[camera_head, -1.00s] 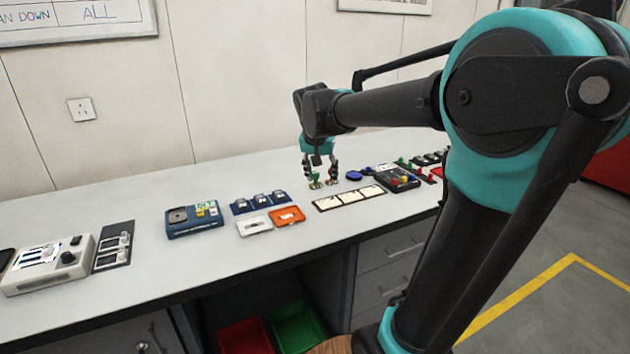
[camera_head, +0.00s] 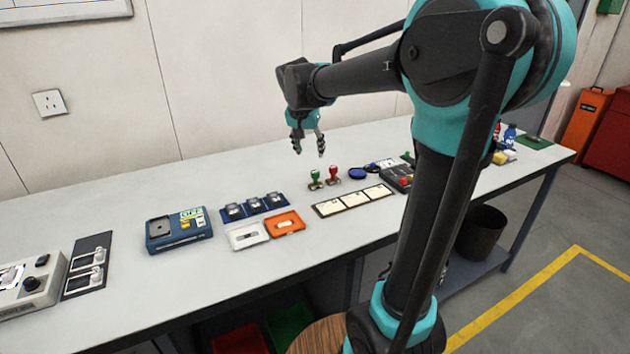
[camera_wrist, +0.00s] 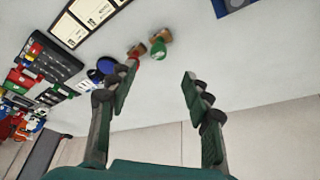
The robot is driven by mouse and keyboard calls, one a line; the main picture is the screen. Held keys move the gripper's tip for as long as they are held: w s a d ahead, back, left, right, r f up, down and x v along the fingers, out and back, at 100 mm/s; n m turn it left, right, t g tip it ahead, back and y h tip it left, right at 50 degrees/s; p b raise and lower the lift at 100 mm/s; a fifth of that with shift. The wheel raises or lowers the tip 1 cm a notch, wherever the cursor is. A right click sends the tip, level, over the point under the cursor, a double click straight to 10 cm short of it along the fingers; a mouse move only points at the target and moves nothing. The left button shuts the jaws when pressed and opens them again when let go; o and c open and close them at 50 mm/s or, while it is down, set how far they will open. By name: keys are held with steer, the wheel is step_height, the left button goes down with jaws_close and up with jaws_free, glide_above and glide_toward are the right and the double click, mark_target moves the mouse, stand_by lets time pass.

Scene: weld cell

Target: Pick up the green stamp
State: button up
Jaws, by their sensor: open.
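The green stamp (camera_head: 315,178) stands upright on the grey-white bench, close to the left of a red stamp (camera_head: 333,173). In the wrist view the green stamp (camera_wrist: 158,46) lies beyond my fingertips, between their lines, with the red stamp (camera_wrist: 136,52) beside it, partly behind one finger. My gripper (camera_head: 309,153) hangs above and slightly behind the stamps, apart from them. Its fingers are spread with nothing between them, as the wrist view also shows (camera_wrist: 158,95).
Three white cards on a dark strip (camera_head: 353,200) lie in front of the stamps. Orange (camera_head: 285,224) and white (camera_head: 247,235) trays lie to the left. The wall stands behind.

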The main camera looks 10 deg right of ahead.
mark_target(315, 172)
steer(key=x, duration=0.7)
steer(key=shift+w+d+f, duration=0.1)
steer(key=shift+w+f, duration=0.05)
steer(key=shift+f, duration=0.2)
steer(key=shift+w+d+x, duration=0.1)
steer(key=shift+w+x, duration=0.05)
steer(key=shift+x, duration=1.2)
steer(key=shift+w+d+x, duration=0.15)
steer(key=shift+w+x, duration=0.05)
steer(key=shift+x, duration=1.15)
steer(key=shift+r, duration=0.2)
jaws_close()
